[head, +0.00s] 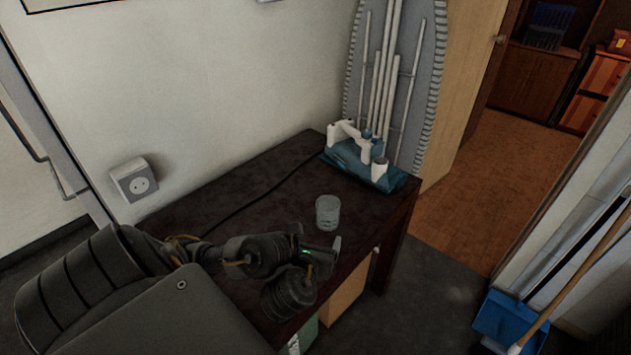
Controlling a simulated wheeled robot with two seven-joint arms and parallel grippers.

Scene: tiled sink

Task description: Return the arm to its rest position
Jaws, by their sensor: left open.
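My left arm comes in from the lower left and reaches over the dark wooden table (268,208). My left gripper (334,246) is at the end of this arm, near the table's front edge. It is small in the picture, and it is open with nothing seen in it. A clear glass (327,212) stands upright on the table just beyond the gripper, apart from it as far as I can tell. My right gripper is not in view.
A blue and white iron-like appliance (362,158) sits at the table's far right end. An ironing board (432,85) leans behind it. A wall socket (134,181) is at left. A blue dustpan (510,318) and broom stand lower right. The floor by the doorway is clear.

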